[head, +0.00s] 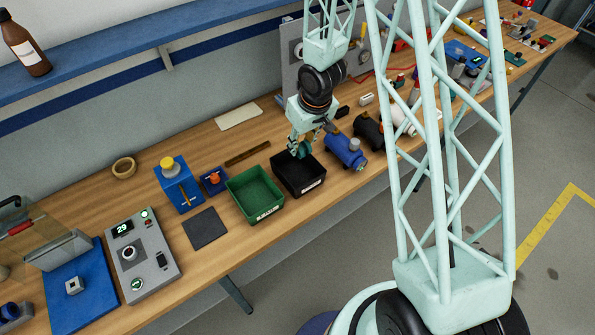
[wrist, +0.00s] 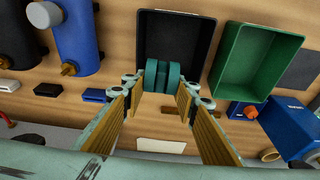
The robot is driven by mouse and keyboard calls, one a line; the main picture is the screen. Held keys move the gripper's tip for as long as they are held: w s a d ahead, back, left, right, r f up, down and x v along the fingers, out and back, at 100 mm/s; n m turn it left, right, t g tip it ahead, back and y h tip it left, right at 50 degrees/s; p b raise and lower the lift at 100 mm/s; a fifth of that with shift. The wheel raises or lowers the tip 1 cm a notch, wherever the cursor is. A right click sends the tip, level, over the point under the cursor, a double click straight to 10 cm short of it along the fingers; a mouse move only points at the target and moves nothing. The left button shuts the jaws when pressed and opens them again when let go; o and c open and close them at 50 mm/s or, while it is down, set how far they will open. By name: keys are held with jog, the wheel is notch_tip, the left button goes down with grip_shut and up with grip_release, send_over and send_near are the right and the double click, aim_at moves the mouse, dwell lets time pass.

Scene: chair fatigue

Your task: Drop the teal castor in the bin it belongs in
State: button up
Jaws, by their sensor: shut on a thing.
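The teal castor (wrist: 162,76) is held between the fingers of my gripper (wrist: 160,100), which is shut on it. In the head view the castor (head: 304,149) shows small and dark teal under my gripper (head: 302,145), over the black bin (head: 316,187). In the wrist view the castor overlaps the inside of the black bin (wrist: 205,40); its exact height above the bin is hard to tell. The green bin (head: 240,186) stands beside the black one, to its left in the head view, and looks empty; it also shows in the wrist view (wrist: 292,75).
A blue motor-like part (head: 344,150) lies close to the right of the black bin. A dark flat pad (head: 205,228), a blue box (head: 178,186) and a grey control panel (head: 143,255) stand to the left. A brown strip (head: 248,154) lies behind the bins.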

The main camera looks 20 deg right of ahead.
jog(key=shift+f, duration=0.15)
jog(key=shift+s+b+x, duration=0.2)
jog(key=shift+b+x, duration=0.7)
jog(key=shift+s+b+x, duration=0.2)
jog(key=shift+b+x, duration=0.7)
jog(key=shift+s+b+x, duration=0.2)
jog(key=shift+b+x, duration=0.65)
jog(key=shift+b, duration=0.05)
jog(key=shift+d+f, duration=0.2)
jog(key=o, duration=0.9)
jog(key=shift+s+r, duration=0.1)
jog(key=shift+r, duration=0.15)
jog(key=shift+v, duration=2.5)
jog(key=shift+r, duration=0.1)
jog(key=shift+s+r, duration=0.2)
jog(key=shift+r, duration=0.3)
